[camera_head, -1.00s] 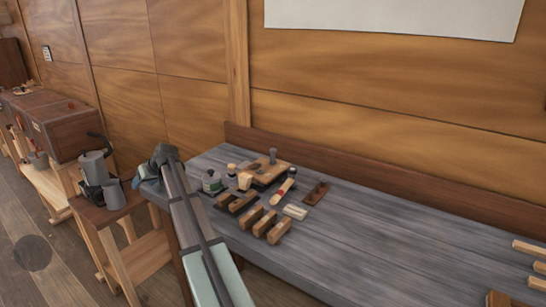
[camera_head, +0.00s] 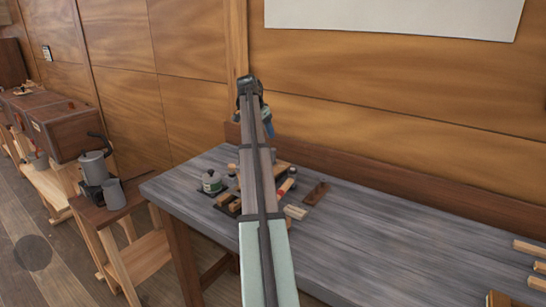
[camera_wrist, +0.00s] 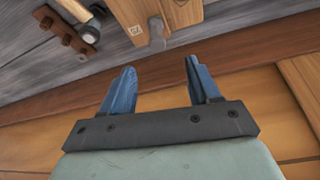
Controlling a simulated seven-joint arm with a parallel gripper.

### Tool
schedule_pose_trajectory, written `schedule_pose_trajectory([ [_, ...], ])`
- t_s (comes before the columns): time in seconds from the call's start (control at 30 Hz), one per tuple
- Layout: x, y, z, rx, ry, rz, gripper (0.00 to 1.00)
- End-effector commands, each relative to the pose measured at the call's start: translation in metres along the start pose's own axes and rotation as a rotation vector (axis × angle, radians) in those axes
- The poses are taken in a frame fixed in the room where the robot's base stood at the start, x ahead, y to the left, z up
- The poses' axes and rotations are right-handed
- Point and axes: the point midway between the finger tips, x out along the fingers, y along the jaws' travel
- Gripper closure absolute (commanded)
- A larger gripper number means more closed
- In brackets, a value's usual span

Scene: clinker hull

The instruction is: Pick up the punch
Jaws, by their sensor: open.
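My gripper (camera_wrist: 160,66) is open and empty, its two blue fingers spread apart in the wrist view. In the head view my gripper (camera_head: 267,118) shows partly behind my arm, above the back of the bench. A short grey piece (camera_wrist: 157,34), which may be the punch, stands at the edge of a wooden block (camera_wrist: 185,12) in the wrist view.
The grey bench (camera_head: 390,235) has much free room on its right. The wooden wall (camera_head: 390,95) rises close behind the bench.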

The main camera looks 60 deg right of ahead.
Motion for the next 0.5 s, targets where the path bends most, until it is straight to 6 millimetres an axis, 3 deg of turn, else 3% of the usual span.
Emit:
schedule_pose_trajectory([
  [0.27,0.018,0.006,-0.005,0.026,0.006,0.015,0.39],
  [0.5,0.059,0.006,-0.004,0.024,0.004,0.014,0.39],
])
